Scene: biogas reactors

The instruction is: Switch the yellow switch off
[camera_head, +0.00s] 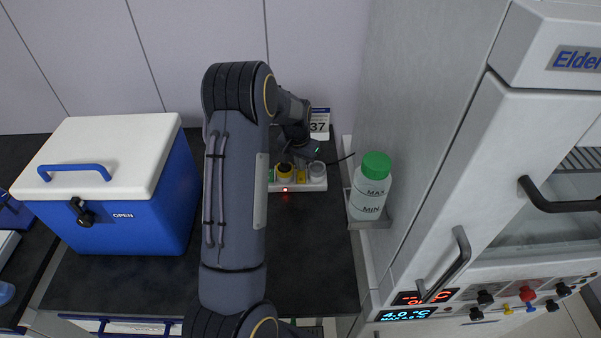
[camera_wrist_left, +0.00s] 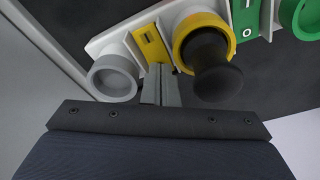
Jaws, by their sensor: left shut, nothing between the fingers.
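A white power strip (camera_head: 313,185) lies on the dark bench top, with coloured round sockets and rocker switches. Its yellow switch (camera_wrist_left: 149,46) sits between a grey socket (camera_wrist_left: 112,77) and a yellow socket (camera_wrist_left: 184,33) that holds a black plug (camera_wrist_left: 212,68). My left gripper (camera_wrist_left: 161,82) is shut and empty, its fingertips right by the lower end of the yellow switch. I cannot tell whether they touch it. In the head view my left gripper (camera_head: 302,150) reaches down over the strip, and my arm hides the strip's left part. My right gripper is not in view.
A blue cooler box (camera_head: 120,220) with a white lid stands left of my arm. A bottle with a green cap (camera_head: 376,165) sits on a small ledge at the right, by the tall white cabinet (camera_head: 420,120). A card marked 37 (camera_head: 319,125) stands behind the strip.

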